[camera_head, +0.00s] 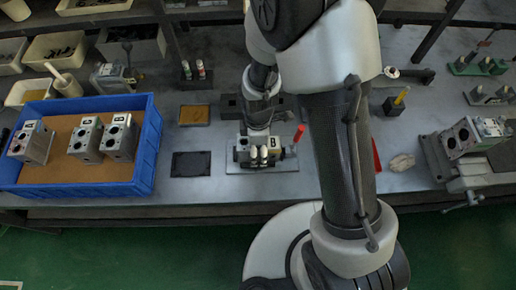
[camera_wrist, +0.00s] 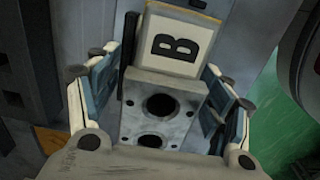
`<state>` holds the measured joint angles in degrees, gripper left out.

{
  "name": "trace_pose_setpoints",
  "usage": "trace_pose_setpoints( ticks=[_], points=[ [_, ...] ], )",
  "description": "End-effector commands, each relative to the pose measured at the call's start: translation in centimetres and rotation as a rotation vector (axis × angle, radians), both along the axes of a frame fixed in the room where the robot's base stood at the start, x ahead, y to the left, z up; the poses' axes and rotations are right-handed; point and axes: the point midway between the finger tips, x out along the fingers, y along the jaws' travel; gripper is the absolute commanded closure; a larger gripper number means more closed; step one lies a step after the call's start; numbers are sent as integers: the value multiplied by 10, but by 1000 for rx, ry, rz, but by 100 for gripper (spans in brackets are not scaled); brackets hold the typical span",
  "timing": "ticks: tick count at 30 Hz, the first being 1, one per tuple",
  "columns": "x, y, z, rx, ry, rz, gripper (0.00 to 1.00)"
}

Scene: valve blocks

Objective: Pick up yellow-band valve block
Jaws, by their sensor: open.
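A grey metal valve block (camera_wrist: 162,108) with two dark round bores lies between my gripper's fingers in the wrist view. Its pale face bears a black "B", and a thin yellowish strip (camera_wrist: 190,11) shows at its top edge. In the head view this block (camera_head: 243,156) sits on a grey plate at the bench's front middle, partly hidden by my gripper (camera_head: 263,153). My gripper (camera_wrist: 162,70) is open, with one finger on each side of the block. A gap shows beside the block; finger contact is not clear.
A blue tray (camera_head: 148,150) at left holds three similar valve blocks (camera_head: 86,137). A vise (camera_head: 468,175) at right carries another block (camera_head: 470,136). A black pad (camera_head: 191,164) lies left of the plate. A red-handled tool (camera_head: 299,134) stands close right of the gripper.

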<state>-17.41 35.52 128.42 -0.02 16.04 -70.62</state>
Motion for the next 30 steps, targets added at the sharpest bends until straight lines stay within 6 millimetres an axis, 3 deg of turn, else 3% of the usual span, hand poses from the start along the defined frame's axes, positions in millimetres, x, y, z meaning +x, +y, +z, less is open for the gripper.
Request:
trace_pose_setpoints(
  ticks=[4,30],
  points=[
    [0,0,2,0,-1,0,28],
    [0,0,2,0,0,0,86]
  ],
)
